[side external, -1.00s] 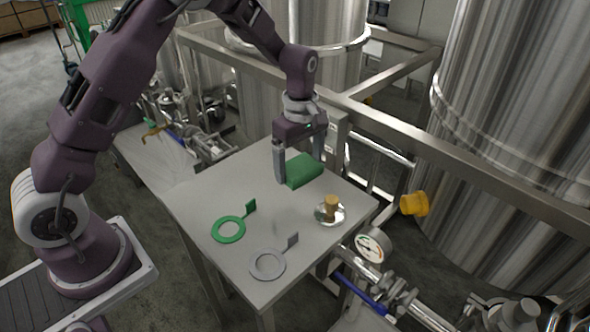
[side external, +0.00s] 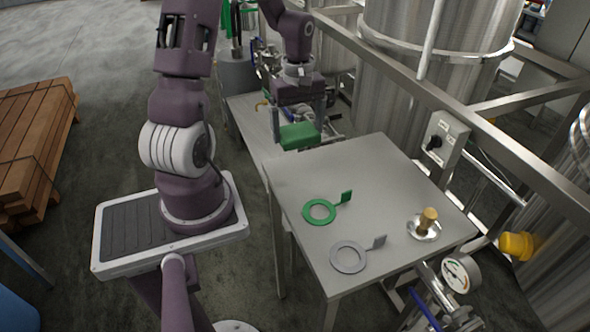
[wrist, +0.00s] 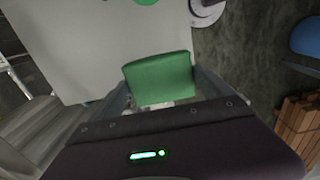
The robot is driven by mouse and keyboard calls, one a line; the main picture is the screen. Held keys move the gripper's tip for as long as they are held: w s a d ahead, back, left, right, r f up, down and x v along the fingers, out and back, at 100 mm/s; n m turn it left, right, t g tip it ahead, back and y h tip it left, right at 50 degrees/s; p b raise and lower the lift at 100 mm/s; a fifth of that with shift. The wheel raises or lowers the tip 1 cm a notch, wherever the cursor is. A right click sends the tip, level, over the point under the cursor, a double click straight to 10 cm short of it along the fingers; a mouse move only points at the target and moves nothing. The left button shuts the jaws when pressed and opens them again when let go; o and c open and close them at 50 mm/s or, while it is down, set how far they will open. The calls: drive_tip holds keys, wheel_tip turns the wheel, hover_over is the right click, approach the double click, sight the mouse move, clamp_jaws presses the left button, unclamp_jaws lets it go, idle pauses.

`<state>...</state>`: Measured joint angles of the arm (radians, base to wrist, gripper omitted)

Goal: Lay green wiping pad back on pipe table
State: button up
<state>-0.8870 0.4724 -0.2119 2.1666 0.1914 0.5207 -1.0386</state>
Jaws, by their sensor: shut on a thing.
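The green wiping pad (side external: 299,136) is a thick green block. My gripper (side external: 301,143) is shut on it, with one finger at each side. The pad hangs in the air by the far left edge of the near grey table (side external: 375,172), towards the lower table with pipe fittings (side external: 246,112) behind. In the wrist view the pad (wrist: 160,77) sits between the fingers, with a pale tabletop (wrist: 85,45) behind it and dark floor to its right. The frames do not tell which table is the pipe table.
The near table carries a green ring with a tab (side external: 320,211), a grey ring with a tab (side external: 348,257) and a round metal piece with a brass knob (side external: 427,220). A frame rail, a switch box (side external: 440,138) and steel tanks (side external: 425,35) stand behind. Timber (side external: 30,145) lies far left.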

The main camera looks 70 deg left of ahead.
sight(295, 170)
drive_tip(key=f, duration=1)
drive_tip(key=shift+s+a, duration=0.15)
drive_tip(key=shift+s, duration=0.2)
drive_tip(key=shift+f, duration=0.15)
drive_tip(key=o, duration=1.1)
drive_tip(key=shift+c, duration=0.2)
wheel_tip(295, 170, up, 12)
drive_tip(key=shift+f, duration=0.1)
drive_tip(key=s+d+r+m+t+y, duration=0.2)
drive_tip(key=s+d+r+m+t, duration=0.15)
drive_tip(key=d+r+m, duration=1.05)
drive_tip(key=s+d+r+m+t+h, duration=0.2)
drive_tip(key=s+d+r+m, duration=0.1)
drive_tip(key=s+d, duration=0.4)
drive_tip(key=shift+s+d+m, duration=0.15)
drive_tip(key=shift+d+m, duration=0.35)
